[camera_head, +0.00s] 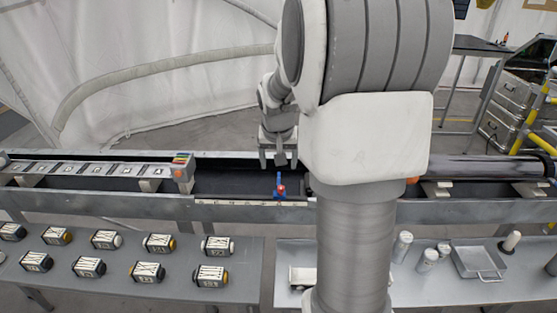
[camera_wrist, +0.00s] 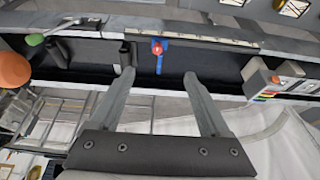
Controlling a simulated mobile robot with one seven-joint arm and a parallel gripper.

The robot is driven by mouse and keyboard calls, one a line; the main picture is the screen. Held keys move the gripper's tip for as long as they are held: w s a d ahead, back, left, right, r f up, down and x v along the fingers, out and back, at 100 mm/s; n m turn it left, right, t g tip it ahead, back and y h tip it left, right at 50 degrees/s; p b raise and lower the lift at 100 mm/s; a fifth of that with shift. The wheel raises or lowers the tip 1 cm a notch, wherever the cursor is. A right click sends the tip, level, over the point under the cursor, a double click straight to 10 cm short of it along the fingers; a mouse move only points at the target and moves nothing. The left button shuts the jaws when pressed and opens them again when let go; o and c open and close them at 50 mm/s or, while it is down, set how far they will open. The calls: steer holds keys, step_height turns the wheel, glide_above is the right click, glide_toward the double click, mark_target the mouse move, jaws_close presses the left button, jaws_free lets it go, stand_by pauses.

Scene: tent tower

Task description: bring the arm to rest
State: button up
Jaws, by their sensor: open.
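My gripper (camera_head: 272,158) hangs above the dark trough of the long rail bench (camera_head: 250,211), left of my large arm link in the head view. In the wrist view, my gripper (camera_wrist: 160,84) shows two grey fingers spread apart with nothing between them. A small blue part with a red knob (camera_head: 281,189) sits in the trough just below and right of the fingers. It also shows in the wrist view (camera_wrist: 158,60), beyond the fingertips and apart from them. My arm hides the middle of the bench in the head view.
Several dark blocks with white striped faces (camera_head: 145,271) stand on the left front table (camera_head: 190,292). White cylinders (camera_head: 427,260) and a metal tray (camera_head: 476,262) stand on the right front table. A lettered strip with an orange button (camera_head: 181,173) lies along the bench's left. A tent wall closes the back.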

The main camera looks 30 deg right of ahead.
steer(key=shift+a+r, duration=0.1)
steer(key=shift+r, duration=0.05)
stand_by(0.4)
steer(key=s+a+r+n+t+y, duration=0.1)
steer(key=s+a+r+n, duration=0.1)
steer(key=s+a+r, duration=0.4)
steer(key=s+a+r+n+y, duration=0.1)
steer(key=s+a+r+n, duration=0.2)
steer(key=a, duration=0.5)
steer(key=s+a+n, duration=0.1)
steer(key=s+a, duration=0.2)
steer(key=s, duration=0.3)
steer(key=s+a, duration=0.3)
steer(key=s, duration=0.4)
steer(key=shift+s+a+f+n+t+y, duration=0.2)
steer(key=shift+a+f+n+t+y, duration=0.1)
steer(key=shift+f+n+t, duration=0.1)
